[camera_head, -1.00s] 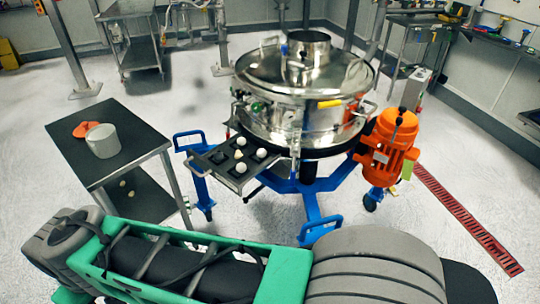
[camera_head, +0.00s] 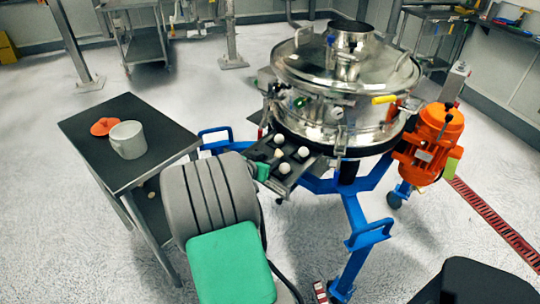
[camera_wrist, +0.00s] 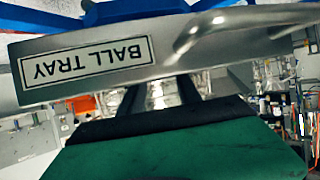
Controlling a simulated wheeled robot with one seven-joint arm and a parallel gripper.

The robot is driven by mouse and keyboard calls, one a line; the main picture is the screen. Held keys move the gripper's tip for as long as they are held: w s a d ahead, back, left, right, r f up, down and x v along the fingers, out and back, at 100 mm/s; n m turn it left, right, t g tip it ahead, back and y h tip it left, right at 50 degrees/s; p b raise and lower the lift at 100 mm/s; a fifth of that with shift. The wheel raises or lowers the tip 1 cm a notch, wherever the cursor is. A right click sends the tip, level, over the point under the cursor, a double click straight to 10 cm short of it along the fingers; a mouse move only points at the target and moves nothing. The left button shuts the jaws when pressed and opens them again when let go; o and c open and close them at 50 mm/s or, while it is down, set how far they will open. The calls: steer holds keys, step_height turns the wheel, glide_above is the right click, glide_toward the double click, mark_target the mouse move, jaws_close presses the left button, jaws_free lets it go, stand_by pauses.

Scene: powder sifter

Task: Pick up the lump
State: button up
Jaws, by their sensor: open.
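A small off-white, slightly yellowish lump (camera_head: 278,153) sits on the dark ball tray (camera_head: 312,166), among several white balls, in front of the sifter. It is too small to make out its shape. The tray's metal side, labelled BALL TRAY upside down, fills the top of the wrist view (camera_wrist: 190,50); the lump is hidden there. My gripper (camera_wrist: 160,92) is open, its two dark fingers apart and close to the tray's side with nothing seen between them. In the head view my grey and green arm reaches toward the tray's left side and hides most of the gripper.
The steel sifter (camera_head: 345,90) stands behind the tray on a blue wheeled frame (camera_head: 356,215). An orange motor (camera_head: 430,145) is at its right.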

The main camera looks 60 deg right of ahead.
mark_target(278, 152)
steer(key=x, duration=0.4)
steer(key=p+x, duration=0.1)
steer(key=x, duration=0.2)
steer(key=shift+s+d+r, duration=0.25)
steer(key=shift+s, duration=0.05)
jaws_close()
